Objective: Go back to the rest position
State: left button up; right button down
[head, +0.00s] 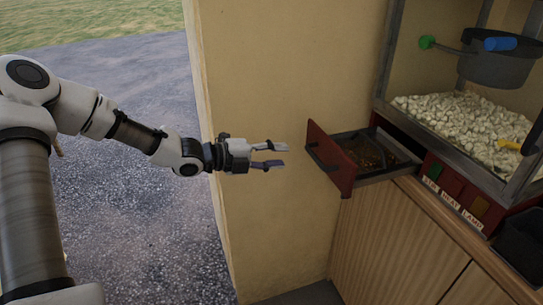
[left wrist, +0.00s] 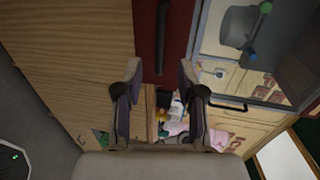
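My left gripper (head: 270,155) is stretched out level from the left in the head view. Its fingers are apart and nothing is between them. In the left wrist view the open gripper (left wrist: 160,85) faces the red drawer front (left wrist: 150,45) and its dark handle. In the head view the red-fronted drawer (head: 328,160) of the popcorn machine stands pulled out, with brown bits inside. The fingertips are left of the drawer front, with a gap between them. My right gripper is not in view.
The popcorn machine (head: 465,150) stands on a wooden cabinet (head: 385,240) at right, with popcorn, a hanging kettle (head: 495,68) and a yellow-handled scoop (head: 530,140). A dark container (head: 522,245) is at lower right. A yellowish wall (head: 265,85) lies behind my gripper. Open paving (head: 150,230) lies left.

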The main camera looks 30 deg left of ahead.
pick_arm(q)
jog(key=shift+s+a+r, duration=0.1)
jog(key=shift+s+a, duration=0.25)
jog(key=shift+s, duration=0.2)
